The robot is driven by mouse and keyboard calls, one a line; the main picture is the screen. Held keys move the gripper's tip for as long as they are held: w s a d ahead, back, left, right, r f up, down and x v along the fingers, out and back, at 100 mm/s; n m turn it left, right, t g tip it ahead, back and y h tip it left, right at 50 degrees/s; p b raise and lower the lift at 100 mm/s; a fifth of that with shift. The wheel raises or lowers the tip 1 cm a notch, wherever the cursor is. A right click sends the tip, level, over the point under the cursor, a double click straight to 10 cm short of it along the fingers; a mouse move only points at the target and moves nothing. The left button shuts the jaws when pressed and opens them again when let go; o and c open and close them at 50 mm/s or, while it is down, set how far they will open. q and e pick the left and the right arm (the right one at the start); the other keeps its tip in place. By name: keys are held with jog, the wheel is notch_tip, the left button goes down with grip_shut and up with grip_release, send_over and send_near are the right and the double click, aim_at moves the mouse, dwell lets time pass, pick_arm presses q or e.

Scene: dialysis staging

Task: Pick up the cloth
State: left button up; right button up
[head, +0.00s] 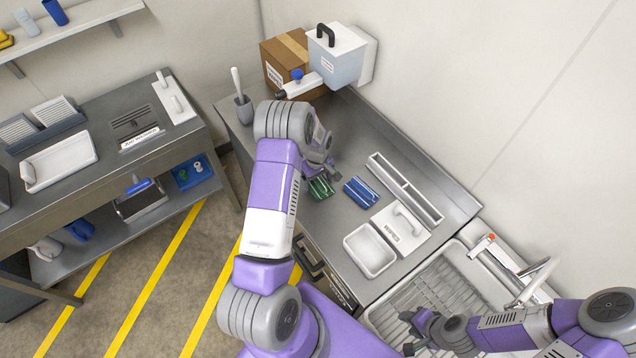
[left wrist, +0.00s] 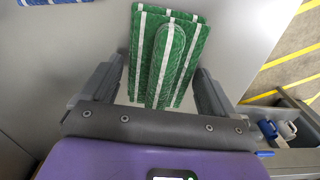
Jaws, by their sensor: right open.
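A green cloth with white stripes (head: 320,188) lies folded on the grey counter, with a raised fold along its middle. A blue striped cloth (head: 361,192) lies to its right. My left gripper (head: 322,172) is over the green cloth. In the left wrist view the left gripper (left wrist: 162,70) is open, one finger on each side of the green cloth's raised fold (left wrist: 166,60). A gap shows between the fold and each finger. My right gripper (head: 407,332) is open and empty over the sink, away from the cloths.
A long divided tray (head: 404,188), a white lidded box (head: 401,228) and an open white tray (head: 369,250) stand right of the cloths. A cardboard box (head: 287,60) and a dispenser (head: 336,55) stand at the back. A sink (head: 430,300) is at the front right.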

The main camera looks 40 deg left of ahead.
pick_arm(q)
jog(key=c, duration=0.8)
jog(key=shift+r, duration=0.1)
notch_tip(320, 180, up, 10)
jog(key=shift+f, duration=0.1)
jog(key=o, duration=0.4)
jog(key=shift+c, duration=1.4)
